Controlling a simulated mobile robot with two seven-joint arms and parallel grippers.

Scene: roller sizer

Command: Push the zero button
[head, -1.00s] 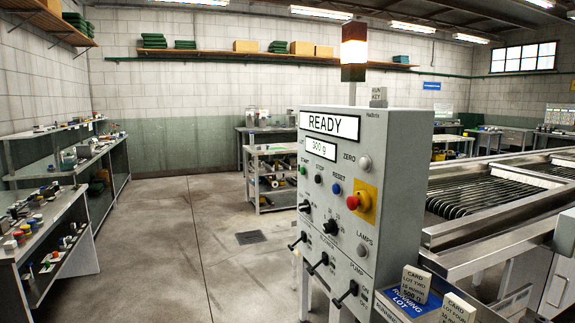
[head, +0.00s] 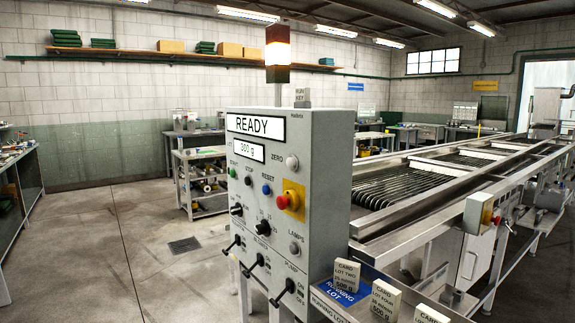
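The zero button (head: 292,162) is a small round grey-white knob at the upper right of the control panel's face, just right of the label ZERO. The control panel (head: 335,190) is a grey upright box. Its upper display (head: 256,127) reads READY and the smaller display (head: 248,149) below reads 300 g. Below are a green start button (head: 232,172), a black stop button (head: 248,180), a blue reset button (head: 266,189) and a red emergency knob on a yellow plate (head: 291,200). Neither of my grippers shows in the head view.
Several cards stand by a blue RUNNING LOT plate (head: 343,291) at the panel's lower right. The roller machine (head: 420,190) stretches away to the right. Levers (head: 254,265) stick out low on the panel. The floor (head: 130,250) left of the panel is clear.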

